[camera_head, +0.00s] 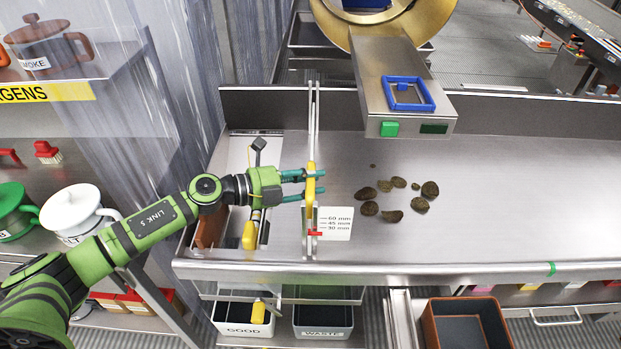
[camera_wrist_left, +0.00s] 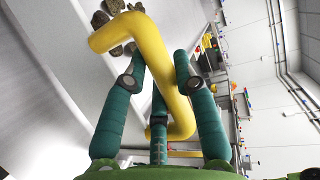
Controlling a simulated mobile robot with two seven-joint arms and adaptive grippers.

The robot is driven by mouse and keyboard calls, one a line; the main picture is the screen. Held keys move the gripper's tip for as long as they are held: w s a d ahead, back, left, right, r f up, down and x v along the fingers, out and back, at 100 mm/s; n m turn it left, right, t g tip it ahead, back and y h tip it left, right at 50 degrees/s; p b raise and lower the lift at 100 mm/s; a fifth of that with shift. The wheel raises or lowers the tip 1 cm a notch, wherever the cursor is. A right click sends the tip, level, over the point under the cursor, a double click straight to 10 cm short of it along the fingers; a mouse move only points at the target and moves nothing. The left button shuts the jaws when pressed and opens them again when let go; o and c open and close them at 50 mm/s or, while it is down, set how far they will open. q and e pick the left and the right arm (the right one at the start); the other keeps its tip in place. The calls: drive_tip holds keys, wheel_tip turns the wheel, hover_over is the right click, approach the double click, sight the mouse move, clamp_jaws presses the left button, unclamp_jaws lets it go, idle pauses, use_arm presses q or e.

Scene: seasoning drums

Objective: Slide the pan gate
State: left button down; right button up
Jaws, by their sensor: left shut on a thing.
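The pan gate (camera_head: 314,120) is a thin upright metal plate across the left part of the steel pan (camera_head: 470,230). It has a yellow handle (camera_head: 310,190), which also shows large in the left wrist view (camera_wrist_left: 152,50). My left gripper (camera_head: 312,182) is shut on this handle, with its teal fingers around it. A white scale plate (camera_head: 335,223) marked 60, 45 and 30 mm stands at the near end of the gate, with a red pointer (camera_head: 315,233) near the 30 mm line. My right gripper is not in view.
Several brown lumps (camera_head: 395,198) lie on the pan right of the gate. A second yellow handle (camera_head: 249,235) is left of it. Bins marked GOOD (camera_head: 243,326) and WASTE (camera_head: 322,331) sit below the front edge. A machine box (camera_head: 405,100) overhangs the back.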

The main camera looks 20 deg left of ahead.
use_arm(q)
wheel_tip(320, 180, up, 5)
drive_tip(key=p, duration=0.3)
drive_tip(key=shift+w, duration=0.1)
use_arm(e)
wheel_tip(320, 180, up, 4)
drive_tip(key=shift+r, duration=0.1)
use_arm(q)
drive_tip(key=shift+f, duration=0.1)
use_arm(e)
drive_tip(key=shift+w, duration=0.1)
use_arm(q)
drive_tip(key=c, duration=1.2)
unclamp_jaws()
drive_tip(key=shift+f, duration=0.1)
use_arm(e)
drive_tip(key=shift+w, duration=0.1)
use_arm(q)
drive_tip(key=shift+a, duration=0.1)
drive_tip(key=shift+v, duration=5.95)
